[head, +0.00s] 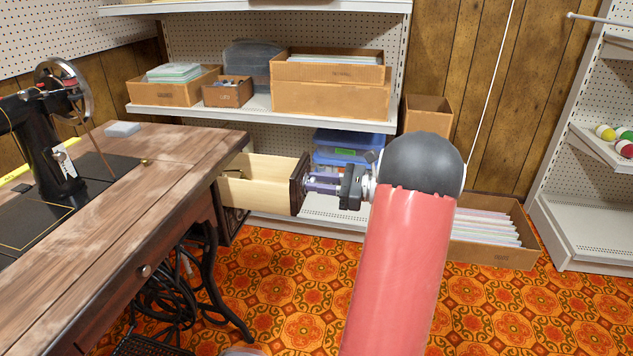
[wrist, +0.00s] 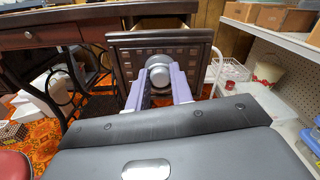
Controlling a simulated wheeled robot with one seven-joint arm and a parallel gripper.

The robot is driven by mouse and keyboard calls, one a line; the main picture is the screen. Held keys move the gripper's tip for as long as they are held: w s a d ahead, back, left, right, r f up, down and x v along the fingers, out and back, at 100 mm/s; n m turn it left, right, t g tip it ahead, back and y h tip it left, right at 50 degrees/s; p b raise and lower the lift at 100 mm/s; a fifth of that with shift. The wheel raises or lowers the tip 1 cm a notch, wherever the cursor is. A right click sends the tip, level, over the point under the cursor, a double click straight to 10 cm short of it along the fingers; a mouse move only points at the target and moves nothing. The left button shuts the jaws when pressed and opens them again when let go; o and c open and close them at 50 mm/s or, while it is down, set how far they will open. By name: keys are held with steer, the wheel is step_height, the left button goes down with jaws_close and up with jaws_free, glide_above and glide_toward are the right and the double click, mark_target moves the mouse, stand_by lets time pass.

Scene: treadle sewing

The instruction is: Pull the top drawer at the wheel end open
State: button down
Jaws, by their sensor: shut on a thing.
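The top drawer (head: 262,186) at the wheel end stands pulled out from the sewing table (head: 150,190), its pale wooden side and inside showing in the head view. Its dark front also fills the upper middle of the wrist view (wrist: 128,52). My gripper (head: 313,183) is at the drawer front, its fingers pointing at it. In the wrist view my two lavender fingers (wrist: 160,90) are shut on the round grey knob (wrist: 159,72), one on each side. The fingers hide part of the knob and the lower drawer front.
The sewing machine (head: 42,140) with its handwheel (head: 66,90) stands on the table. White shelving (head: 270,107) with cardboard boxes is behind the drawer. A blue plastic bin (head: 345,147) and a floor box (head: 497,245) are near my arm. Patterned orange floor is open in front.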

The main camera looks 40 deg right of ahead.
steer(key=c, duration=1.2)
jaws_free()
steer(key=shift+c, duration=0.2)
steer(key=shift+d, duration=0.1)
steer(key=v, duration=0.7)
steer(key=shift+s+d, duration=0.15)
steer(key=shift+s, duration=0.2)
